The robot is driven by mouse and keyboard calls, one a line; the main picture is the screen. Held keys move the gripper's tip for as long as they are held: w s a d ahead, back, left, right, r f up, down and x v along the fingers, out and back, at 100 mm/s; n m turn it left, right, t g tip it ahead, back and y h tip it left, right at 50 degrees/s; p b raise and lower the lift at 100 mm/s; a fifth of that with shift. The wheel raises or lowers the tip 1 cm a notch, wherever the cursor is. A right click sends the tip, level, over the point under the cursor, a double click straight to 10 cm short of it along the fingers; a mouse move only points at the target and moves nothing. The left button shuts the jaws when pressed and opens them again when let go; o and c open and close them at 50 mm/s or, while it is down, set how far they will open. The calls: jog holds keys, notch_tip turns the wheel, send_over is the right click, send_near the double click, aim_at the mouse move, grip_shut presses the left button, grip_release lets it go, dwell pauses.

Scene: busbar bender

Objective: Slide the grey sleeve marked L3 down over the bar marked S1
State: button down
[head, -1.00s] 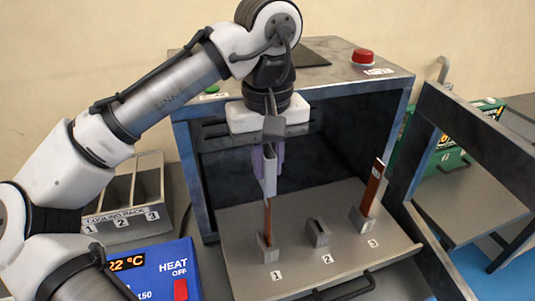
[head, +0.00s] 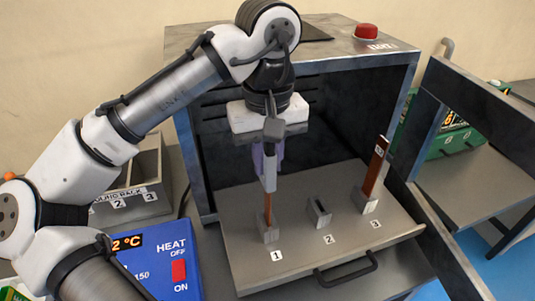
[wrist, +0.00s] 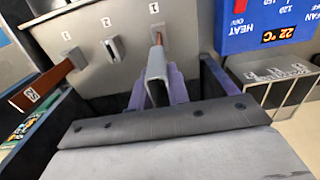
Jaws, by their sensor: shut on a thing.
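My gripper (head: 268,160) points down with its purple fingers shut on a grey rectangular sleeve (head: 270,172). In the wrist view the upright hollow sleeve (wrist: 157,75) sits between the fingers (wrist: 160,90). A copper bar (head: 267,205) stands upright in the holder numbered 1, directly below and in line with the sleeve. The bar's lower part (wrist: 158,38) shows between sleeve and holder; its upper part is hidden by the sleeve, seemingly inside it. No marking is readable on this sleeve or bar.
The grey tray (head: 240,270) extends from the open oven (head: 395,95). Holder 2 (head: 319,210) is empty. Another copper bar (head: 375,168) with a label stands in holder 3 (head: 364,200). The oven door (head: 470,105) stands open at right. A cooling rack (head: 145,195) and blue heat box (head: 165,265) are at left.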

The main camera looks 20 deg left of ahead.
jog(key=c, duration=0.8)
grip_release()
jog(key=shift+o, duration=0.2)
jog(key=shift+r, duration=0.1)
notch_tip(320, 180, up, 6)
jog(key=p, duration=0.6)
jog(key=shift+r, duration=0.9)
